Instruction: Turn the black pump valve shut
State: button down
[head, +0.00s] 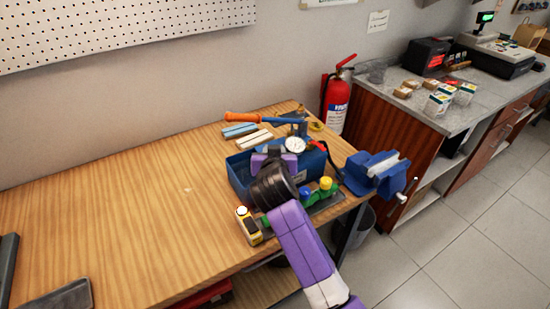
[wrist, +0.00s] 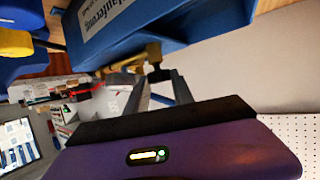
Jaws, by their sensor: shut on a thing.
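The pump's blue tank (head: 238,172) stands near the right end of the wooden bench, with a white-faced gauge (head: 295,145) and an orange-gripped lever (head: 243,118) above it. In the wrist view the tank wall (wrist: 125,28) fills the top, and a brass fitting (wrist: 130,62) runs beside it. The small black valve (wrist: 158,75) shows at the end of the brass. My gripper (wrist: 158,88) has its two grey fingers on either side of the valve and is shut on it. In the head view my own arm and wrist hide the valve and fingertips.
A yellow tape measure (head: 248,226) lies near the bench's front edge. A green manifold with a yellow knob (head: 326,183) and a blue vise (head: 375,173) stand close on the right. Light blocks (head: 254,138) lie behind the tank. The bench's left side is mostly clear.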

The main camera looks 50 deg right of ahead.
jog(key=m+g+b, duration=0.1)
jog(key=m+h+b, duration=0.1)
jog(key=b, duration=0.1)
jog(key=g+h+b, duration=0.1)
jog(key=shift+w+a+f+m+g, duration=0.2)
jog(key=shift+w+f+m+g, duration=0.1)
jog(key=shift+f+m, duration=0.1)
jog(key=m+g+b, duration=0.1)
jog(key=g+b, duration=0.1)
jog(key=m+g+h+b, duration=0.1)
jog(key=m+g+b, duration=0.1)
jog(key=b, duration=0.1)
jog(key=shift+w+m+h+b, duration=0.15)
jog(key=shift+m+h+b, duration=0.15)
jog(key=m+g+b, duration=0.1)
jog(key=g+b, duration=0.1)
jog(key=m+g+b, duration=0.4)
jog(key=shift+w+r+b, duration=0.25)
jog(key=shift+r+b, duration=0.05)
jog(key=shift+b, duration=0.05)
jog(key=shift+m+g, duration=0.4)
jog(key=c, duration=1.4)
grip_release()
jog(key=shift+r, duration=0.1)
jog(key=shift+b+v, duration=0.5)
jog(key=shift+v, duration=3.4)
